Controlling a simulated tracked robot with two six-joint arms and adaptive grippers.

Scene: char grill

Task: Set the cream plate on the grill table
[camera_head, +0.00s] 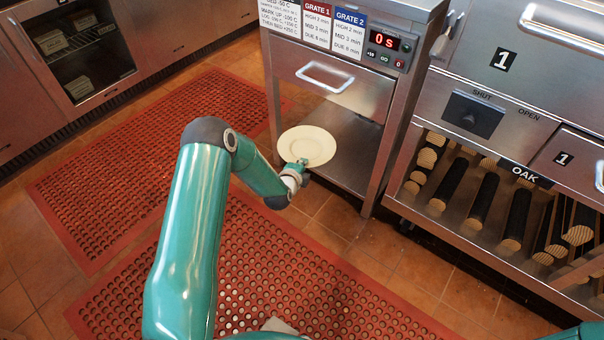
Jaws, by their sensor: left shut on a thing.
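The cream plate (308,143) is round and shows near the middle of the head view, in front of the open lower shelf of a steel cabinet. My left gripper (301,163) is shut on the plate's near rim and holds it up off the floor. The gripper's fingers are small in the picture and partly hidden by the wrist. My right gripper is not in view. I cannot tell for sure which surface is the grill table; the steel cabinet (338,88) with a drawer and a timer stands just behind the plate.
The timer (384,40) reads 0s, with grate signs (332,26) beside it. At right, a steel grill unit (470,115) holds several logs under an OAK label. A fridge (78,50) stands at the far left. Red perforated mats (130,170) cover the tiled floor.

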